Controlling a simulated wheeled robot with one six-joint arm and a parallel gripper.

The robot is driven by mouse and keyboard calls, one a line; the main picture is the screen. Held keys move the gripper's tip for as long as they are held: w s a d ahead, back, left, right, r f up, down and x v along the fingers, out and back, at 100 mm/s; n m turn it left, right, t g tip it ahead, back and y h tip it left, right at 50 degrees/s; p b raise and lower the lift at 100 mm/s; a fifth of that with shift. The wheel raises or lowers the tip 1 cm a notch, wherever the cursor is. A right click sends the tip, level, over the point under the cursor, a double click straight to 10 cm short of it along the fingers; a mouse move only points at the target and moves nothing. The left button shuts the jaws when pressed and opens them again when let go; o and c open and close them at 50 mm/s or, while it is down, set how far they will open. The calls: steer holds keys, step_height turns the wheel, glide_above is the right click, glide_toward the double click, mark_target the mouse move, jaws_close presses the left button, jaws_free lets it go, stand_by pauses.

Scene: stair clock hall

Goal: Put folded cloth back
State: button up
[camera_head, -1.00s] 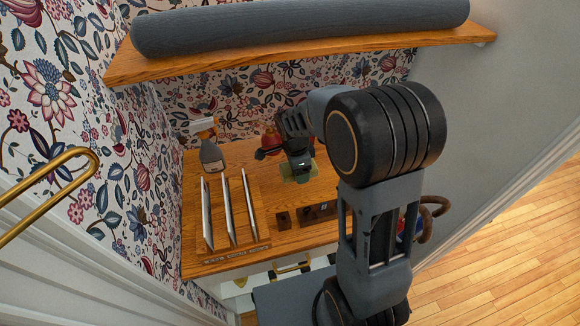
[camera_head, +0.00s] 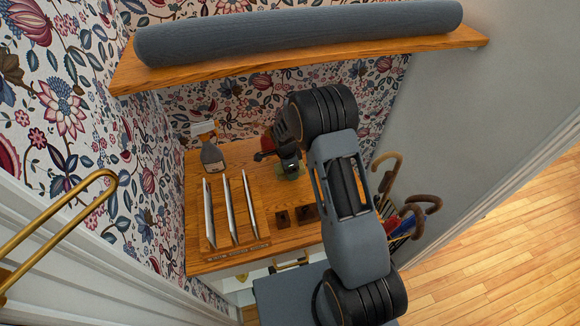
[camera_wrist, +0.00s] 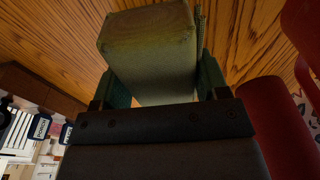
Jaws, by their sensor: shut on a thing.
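The folded cloth (camera_wrist: 148,55) is a pale green, block-like bundle between the fingers of my gripper (camera_wrist: 160,88) in the wrist view. The fingers are shut on its two sides. In the head view, my gripper (camera_head: 289,166) points down over the wooden counter, and a bit of the green cloth (camera_head: 292,175) shows beneath it. The cloth is at or close to the counter top; I cannot tell whether it touches. My arm hides part of the counter to the right.
On the counter (camera_head: 268,200) stand a rack of upright white panels (camera_head: 229,207), a brush (camera_head: 211,153) and small dark wooden blocks (camera_head: 283,217). A red object (camera_head: 267,144) is beside my gripper. A shelf (camera_head: 180,73) with a grey roll (camera_head: 300,32) overhangs. Cane handles (camera_head: 388,165) rise at right.

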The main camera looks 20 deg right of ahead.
steer(key=shift+f, duration=0.25)
steer(key=shift+f, duration=0.1)
steer(key=shift+f+b, duration=0.1)
steer(key=shift+b, duration=0.2)
steer(key=o, duration=0.8)
